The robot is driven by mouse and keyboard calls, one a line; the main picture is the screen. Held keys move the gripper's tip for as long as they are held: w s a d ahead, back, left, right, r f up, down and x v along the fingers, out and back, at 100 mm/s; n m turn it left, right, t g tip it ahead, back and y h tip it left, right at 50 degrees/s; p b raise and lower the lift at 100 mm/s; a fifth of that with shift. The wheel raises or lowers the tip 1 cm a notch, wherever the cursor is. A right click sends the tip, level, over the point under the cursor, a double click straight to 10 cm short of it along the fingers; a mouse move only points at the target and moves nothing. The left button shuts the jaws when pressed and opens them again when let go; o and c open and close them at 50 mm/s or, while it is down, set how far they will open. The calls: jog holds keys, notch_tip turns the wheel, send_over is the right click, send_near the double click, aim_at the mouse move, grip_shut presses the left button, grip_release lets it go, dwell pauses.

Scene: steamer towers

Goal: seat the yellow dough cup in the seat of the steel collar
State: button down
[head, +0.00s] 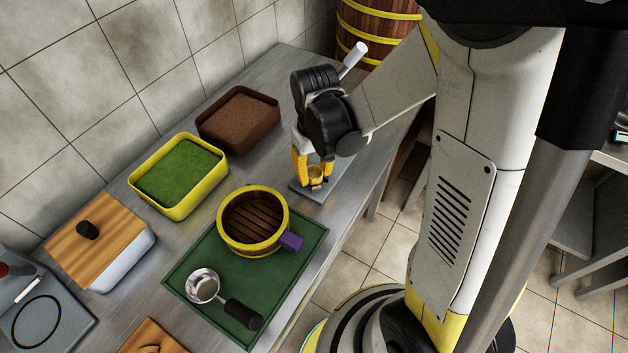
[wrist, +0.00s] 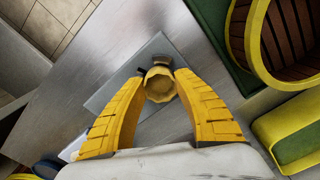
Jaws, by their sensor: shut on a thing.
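The yellow dough cup (head: 316,173) is small and round, with a fluted rim in the wrist view (wrist: 160,84). My gripper (head: 315,181) is shut on it, with a yellow finger on each side; the fingertips also show in the wrist view (wrist: 160,72). The cup is upright over a grey plate (head: 306,194). I cannot tell if it touches the plate. A round steel piece with a dark handle, apparently the steel collar (head: 203,286), lies on the green mat (head: 184,272). Its seat is too small to make out clearly. It is out of the wrist view.
A slatted wooden steamer with yellow bands (head: 222,238) and a purple handle stands on the mat between cup and collar. A yellow tray of green stuff (head: 179,213), a brown tray (head: 273,128) and a wood-lidded box (head: 128,262) stand along the wall.

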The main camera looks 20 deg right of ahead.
aim_at(314, 172)
jog(key=shift+f, duration=0.1)
jog(key=c, duration=0.9)
grip_release()
notch_tip(314, 172, up, 12)
